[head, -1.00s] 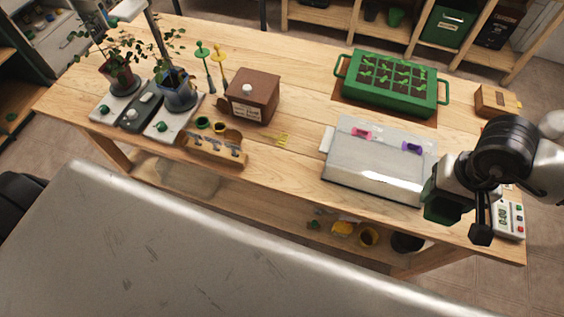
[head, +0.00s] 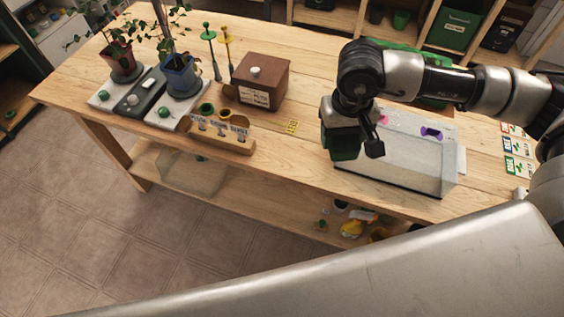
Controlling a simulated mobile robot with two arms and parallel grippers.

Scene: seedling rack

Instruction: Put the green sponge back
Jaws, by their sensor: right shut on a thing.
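The green sponge (head: 342,147) is a dark green block in the head view, hanging under my right gripper (head: 352,132). The gripper and wrist hide part of the sponge. My left gripper is not in view.
Left on the wooden table (head: 300,165) are a wooden tool holder (head: 232,144), a brown box (head: 262,85), stakes and potted plants (head: 180,78). My arm partly hides the green seedling tray (head: 400,46).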

